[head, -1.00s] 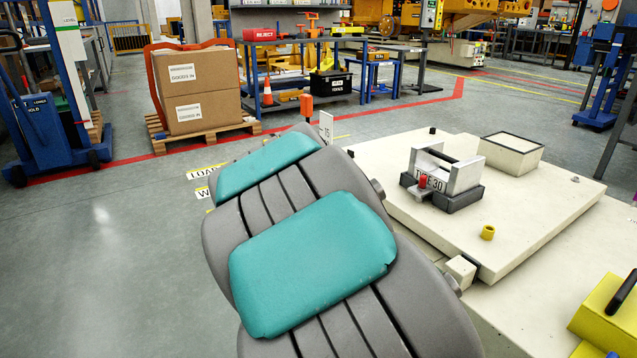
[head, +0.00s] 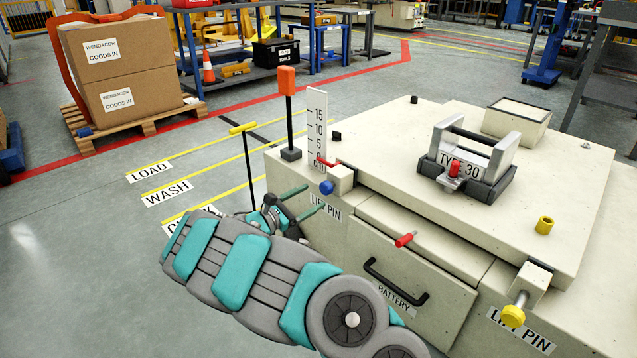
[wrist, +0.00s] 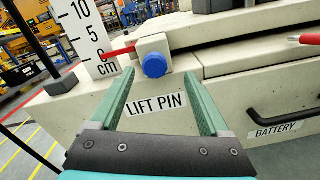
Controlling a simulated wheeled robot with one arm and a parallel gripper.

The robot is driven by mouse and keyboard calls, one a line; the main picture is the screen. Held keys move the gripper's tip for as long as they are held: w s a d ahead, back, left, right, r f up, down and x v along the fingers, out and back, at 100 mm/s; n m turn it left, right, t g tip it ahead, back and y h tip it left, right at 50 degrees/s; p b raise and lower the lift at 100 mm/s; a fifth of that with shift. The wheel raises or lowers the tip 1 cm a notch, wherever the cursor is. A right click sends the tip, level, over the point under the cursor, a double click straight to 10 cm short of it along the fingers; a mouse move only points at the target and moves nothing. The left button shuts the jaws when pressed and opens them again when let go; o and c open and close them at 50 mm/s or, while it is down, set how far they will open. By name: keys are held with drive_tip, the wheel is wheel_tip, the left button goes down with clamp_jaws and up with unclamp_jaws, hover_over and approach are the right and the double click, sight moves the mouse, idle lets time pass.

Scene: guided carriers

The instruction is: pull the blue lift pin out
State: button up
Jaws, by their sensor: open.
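The blue lift pin (head: 327,187) sticks out of a small cream block at the near left corner of the carrier (head: 385,150), above a LIFT PIN label. In the wrist view the round blue knob (wrist: 155,65) shows face on, beyond and slightly above the fingertips. My gripper (head: 306,200) is open, its two green fingers apart and nothing between them. In the wrist view my gripper (wrist: 160,82) has a finger on each side of the label, short of the knob. The pin's shaft is hidden in the block.
A height scale (head: 317,120) with a red pointer and an orange-topped post (head: 288,110) stand beside the block. A yellow T-handle (head: 243,128) stands left. A red pin (head: 405,239), BATTERY drawer handle (head: 395,282) and yellow lift pin (head: 513,315) lie to the right.

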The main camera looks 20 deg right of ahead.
sight(323, 190)
drive_tip(key=shift+w+f+b+x, duration=0.1)
drive_tip(key=shift+w+x, duration=0.05)
drive_tip(key=shift+x, duration=1.1)
drive_tip(key=shift+w+f+b+x, duration=0.1)
drive_tip(key=shift+w+b+x, duration=0.05)
drive_tip(key=shift+x, duration=1.15)
drive_tip(key=shift+w+f+b+x, duration=0.1)
drive_tip(key=shift+w+x, duration=0.05)
drive_tip(key=shift+x, duration=1.1)
drive_tip(key=shift+a, duration=0.15)
clamp_jaws()
